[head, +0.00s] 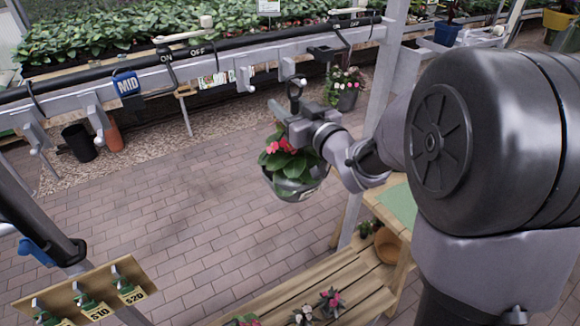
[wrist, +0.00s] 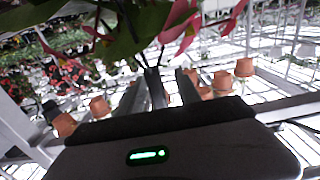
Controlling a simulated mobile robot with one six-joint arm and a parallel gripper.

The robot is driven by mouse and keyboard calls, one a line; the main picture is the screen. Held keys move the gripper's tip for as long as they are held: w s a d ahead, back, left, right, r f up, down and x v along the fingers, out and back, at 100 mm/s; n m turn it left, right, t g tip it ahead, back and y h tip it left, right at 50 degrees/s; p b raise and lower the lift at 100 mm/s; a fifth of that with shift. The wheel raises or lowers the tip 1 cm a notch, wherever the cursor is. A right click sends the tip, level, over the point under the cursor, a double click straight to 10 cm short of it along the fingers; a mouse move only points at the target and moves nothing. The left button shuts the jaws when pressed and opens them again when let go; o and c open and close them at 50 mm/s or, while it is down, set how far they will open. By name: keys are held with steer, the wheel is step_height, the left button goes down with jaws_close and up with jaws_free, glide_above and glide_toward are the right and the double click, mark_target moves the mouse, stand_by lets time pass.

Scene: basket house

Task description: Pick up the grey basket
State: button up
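The grey basket (head: 296,188) holds a leafy plant with red-pink flowers and hangs below the rail in the head view. Its dark hanger (head: 295,92) rises above my gripper (head: 284,114), which is at the hanger, just above the plant. In the wrist view the dark hanger stem (wrist: 156,88) stands between the two fingers of my gripper (wrist: 160,90). The fingers look apart, with narrow gaps beside the stem. Leaves and pink petals (wrist: 180,20) fill the top of that view. Whether the hanger's top touches a rail hook is unclear.
A grey rail (head: 200,62) with hooks and a blue MID tag (head: 127,84) runs across the back. A wooden slatted bench (head: 310,290) with small flowers stands below right. A price board (head: 85,295) is at lower left. The brick floor (head: 180,210) is mostly clear.

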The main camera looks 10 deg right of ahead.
steer(key=shift+s+d, duration=0.1)
steer(key=shift+c, duration=1.3)
jaws_close()
steer(key=shift+r, duration=0.1)
